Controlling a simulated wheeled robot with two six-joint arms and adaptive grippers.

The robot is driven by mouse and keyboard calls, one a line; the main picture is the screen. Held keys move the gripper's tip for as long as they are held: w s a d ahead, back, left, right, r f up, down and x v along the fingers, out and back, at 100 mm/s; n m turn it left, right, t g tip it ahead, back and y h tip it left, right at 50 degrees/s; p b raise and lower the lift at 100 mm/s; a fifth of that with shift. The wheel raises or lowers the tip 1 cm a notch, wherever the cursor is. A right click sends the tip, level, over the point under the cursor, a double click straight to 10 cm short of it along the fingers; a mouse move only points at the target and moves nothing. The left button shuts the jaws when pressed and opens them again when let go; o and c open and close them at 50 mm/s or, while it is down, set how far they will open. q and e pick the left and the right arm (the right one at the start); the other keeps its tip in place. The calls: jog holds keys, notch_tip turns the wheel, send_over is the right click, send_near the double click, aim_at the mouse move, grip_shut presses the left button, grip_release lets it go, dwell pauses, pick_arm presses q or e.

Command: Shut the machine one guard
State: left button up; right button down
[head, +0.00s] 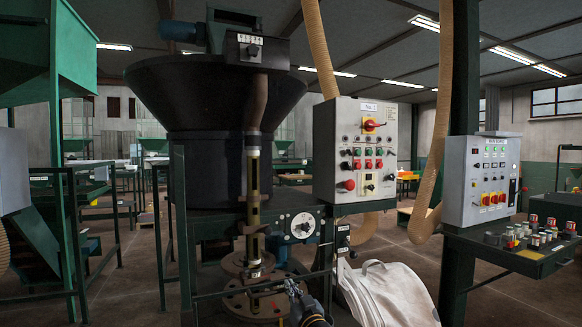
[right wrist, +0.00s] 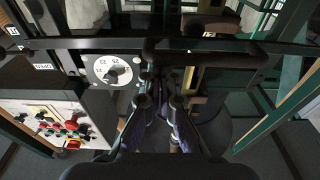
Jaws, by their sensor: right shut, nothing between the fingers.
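Machine one in the head view has a black hopper (head: 215,95), a central tube and round metal plates (head: 255,290) at its base. A thin dark bar, which looks like part of the guard frame (head: 225,293), crosses in front of the plates. I cannot tell how far the guard stands open. My right gripper (head: 293,288) is at the bottom centre, in front of the plates and close to that bar. In the right wrist view its fingers (right wrist: 165,78) are together and empty, at a dark handle-like bar (right wrist: 200,51). Contact is unclear. My left gripper is out of view.
A grey control box (head: 362,150) with buttons stands right of the hopper, above a white dial (head: 303,225). A white sack (head: 388,295) lies at lower right. Another control box (head: 482,180) and a green shelf (head: 515,255) stand farther right. Floor shows at left.

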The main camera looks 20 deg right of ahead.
jog(key=shift+s+f, duration=0.1)
jog(key=shift+f, duration=0.35)
jog(key=shift+r, duration=0.1)
notch_tip(320, 180, up, 6)
jog(key=w+f+p, duration=0.1)
jog(key=p, duration=0.3)
jog(key=s+f, duration=0.1)
jog(key=s, duration=0.9)
jog(key=shift+f, duration=0.4)
jog(key=shift+d, duration=0.1)
